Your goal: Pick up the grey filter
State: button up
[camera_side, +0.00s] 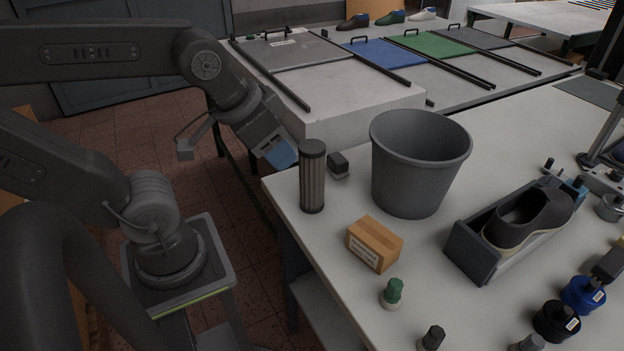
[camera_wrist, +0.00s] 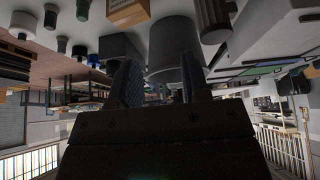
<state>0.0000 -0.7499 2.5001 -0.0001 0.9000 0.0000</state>
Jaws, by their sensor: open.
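The grey filter (camera_side: 312,177) is a dark pleated cylinder with a solid cap, standing upright near the left edge of the white table. It also shows at the upper right of the wrist view (camera_wrist: 213,18), where the picture is upside down. My gripper (camera_side: 283,155) is just left of the filter in the side view, at about the height of its upper half. In the wrist view its two fingers (camera_wrist: 160,84) are apart with nothing held between them. The filter lies off to one side of that gap. I cannot tell the exact distance to the filter.
A large grey bin (camera_side: 410,180) stands right of the filter. A small dark block (camera_side: 338,164) is close behind it. A cardboard box (camera_side: 374,244) and green-capped bottle (camera_side: 393,293) stand in front. A shoe (camera_side: 530,218) sits in a dark holder at right.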

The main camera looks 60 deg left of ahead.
dwell(0.3)
jog(key=o, duration=0.9)
jog(key=n+g+y, duration=0.3)
jog(key=n+y, duration=0.1)
jog(key=n, duration=0.7)
send_near(312, 147)
jog(key=x, duration=0.5)
jog(key=shift+w+a+f, duration=0.15)
jog(key=shift+w+f, duration=0.05)
jog(key=shift+f, duration=0.1)
jog(key=shift+x, duration=2.7)
